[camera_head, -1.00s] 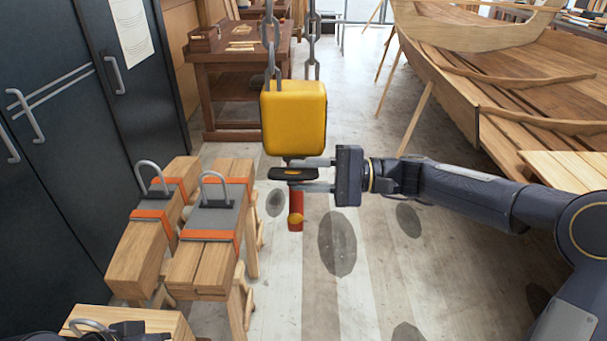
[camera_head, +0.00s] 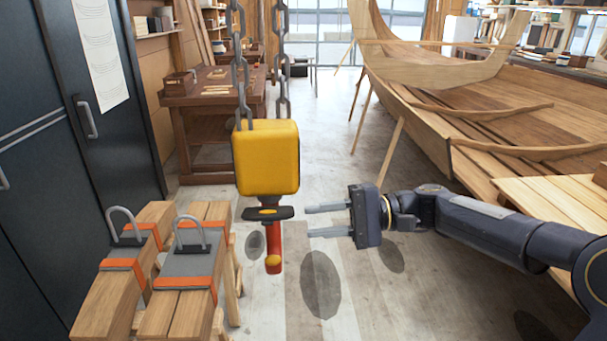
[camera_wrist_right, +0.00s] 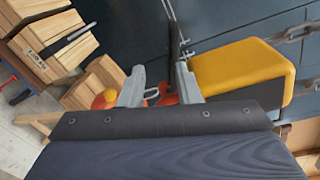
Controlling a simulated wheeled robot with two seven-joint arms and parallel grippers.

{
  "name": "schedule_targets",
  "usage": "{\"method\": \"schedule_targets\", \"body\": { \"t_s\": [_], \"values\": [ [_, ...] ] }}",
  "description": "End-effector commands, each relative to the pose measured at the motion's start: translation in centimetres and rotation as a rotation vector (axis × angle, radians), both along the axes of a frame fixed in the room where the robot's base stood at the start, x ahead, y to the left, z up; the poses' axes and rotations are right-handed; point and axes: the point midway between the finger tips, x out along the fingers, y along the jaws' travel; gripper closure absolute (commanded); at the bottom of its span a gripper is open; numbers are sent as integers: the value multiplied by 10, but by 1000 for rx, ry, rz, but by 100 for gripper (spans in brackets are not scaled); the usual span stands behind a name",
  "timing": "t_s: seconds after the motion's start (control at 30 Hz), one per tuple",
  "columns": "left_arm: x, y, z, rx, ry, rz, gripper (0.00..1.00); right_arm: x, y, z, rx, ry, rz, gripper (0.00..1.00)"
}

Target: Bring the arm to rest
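My right gripper (camera_head: 308,220) is open and empty, its two fingers pointing left toward the chain hoist. The yellow hoist block (camera_head: 266,157) hangs on chains, with a black crosspiece (camera_head: 268,213) and a red handle (camera_head: 273,243) below it. A visible gap lies between my fingertips and the crosspiece. In the right wrist view the two fingers (camera_wrist_right: 160,88) are spread, with the yellow block (camera_wrist_right: 240,72) beyond them to the right. My left gripper is not in view.
Wooden beams with orange straps and metal shackles (camera_head: 185,262) stand at lower left. Dark cabinets (camera_head: 50,130) line the left side. A wooden boat hull (camera_head: 470,110) lies behind my right arm. A workbench (camera_head: 205,115) stands at the back. Floor shows between.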

Motion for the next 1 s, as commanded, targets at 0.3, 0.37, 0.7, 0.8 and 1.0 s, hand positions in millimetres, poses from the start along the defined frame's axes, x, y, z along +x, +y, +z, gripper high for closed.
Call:
{"method": "schedule_targets", "body": {
  "t_s": [0.3,0.37,0.7,0.8,1.0],
  "values": [
    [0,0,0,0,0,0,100,-126,-43,-51,-611,-219,-76,70],
    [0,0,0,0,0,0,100,-150,-59,-64,-719,-267,-101,70],
    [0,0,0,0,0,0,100,-244,-125,-131,-1107,-500,-214,70],
    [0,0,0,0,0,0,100,-253,-131,-141,-1145,-530,-224,70],
    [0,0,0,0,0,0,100,-256,-134,-145,-1160,-541,-227,70]
  ]
}}
